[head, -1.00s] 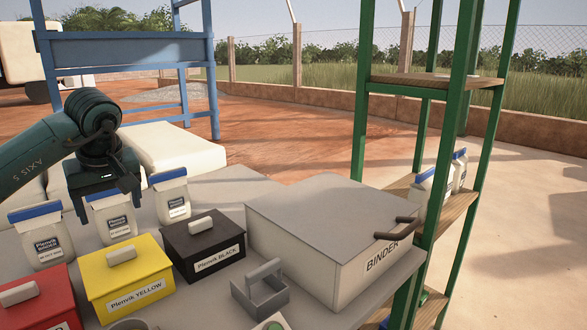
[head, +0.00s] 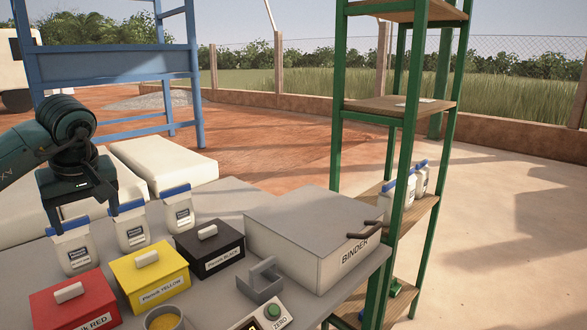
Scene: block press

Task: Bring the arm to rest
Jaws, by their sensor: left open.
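My left arm comes in from the left edge. Its dark teal left gripper (head: 84,219) points down with its two fingers apart and nothing between them. In the picture it overlaps the top of the leftmost white jar with a blue lid (head: 75,255); I cannot tell how far apart they are in depth. A second jar (head: 131,230) and a third jar (head: 180,210) stand to the right. My right gripper is not in view.
On the grey table are a red box (head: 85,308), a yellow box (head: 163,285), a black box (head: 215,262), a grey holder (head: 262,282), a panel marked ZERO (head: 262,318) and the large BINDER box (head: 310,235). A green shelf rack (head: 398,150) stands at right.

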